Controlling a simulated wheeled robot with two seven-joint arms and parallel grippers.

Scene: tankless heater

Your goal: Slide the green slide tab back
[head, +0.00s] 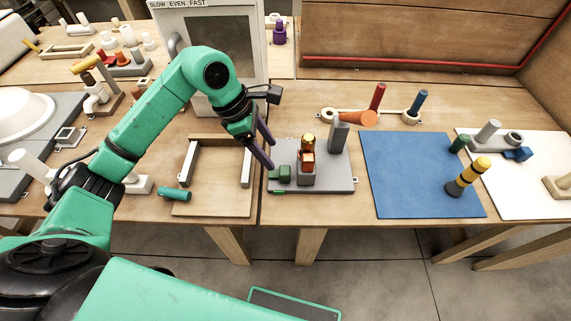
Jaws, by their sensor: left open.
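The green slide tab (280,174) is a small dark green block low on the left side of a grey base plate (327,182). On the same plate stand a grey block with an orange and gold top (307,158) and a taller grey post (339,134). My left gripper (268,152) points down just above and left of the green tab. Its dark purple fingers are open, and nothing shows between them. I cannot tell whether a fingertip touches the tab. My right gripper is not in view.
Left of the plate is a wooden tray with white rails (247,167) and a green cylinder (174,194). An orange cylinder (357,118) is behind. The table's front edge is close to the plate.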

